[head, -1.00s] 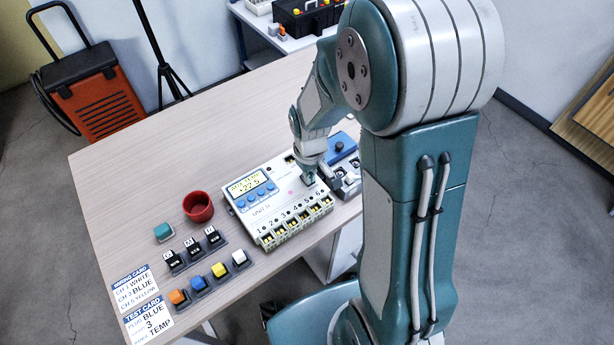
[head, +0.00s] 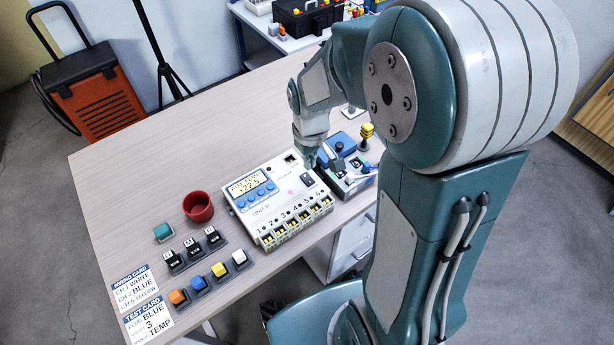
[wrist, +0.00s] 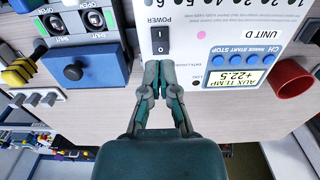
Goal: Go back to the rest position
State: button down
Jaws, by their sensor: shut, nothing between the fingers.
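My gripper (head: 311,160) is shut and empty, at the right end of the white data logger unit (head: 262,215), above its power switch area. In the wrist view my shut gripper (wrist: 160,75) points at the unit near the black power switch (wrist: 160,40). The unit's display (wrist: 235,79) reads "AUX TEMP +22.5". Whether the fingertips touch the unit I cannot tell. My arm reaches over the right side of the table.
A blue box (head: 338,150) stands right of the unit, with a yellow stacked piece (head: 366,133) behind. The table's (head: 150,150) back left is clear.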

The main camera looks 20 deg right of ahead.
jog(key=shift+r, duration=0.45)
jog(key=shift+s+r, duration=0.1)
jog(key=shift+r, duration=0.2)
jog(key=s+r+m+t, duration=0.3)
jog(key=s+r+t, duration=0.2)
jog(key=s+r, duration=0.9)
jog(key=shift+r+m+t, duration=0.3)
jog(key=shift+r, duration=0.6)
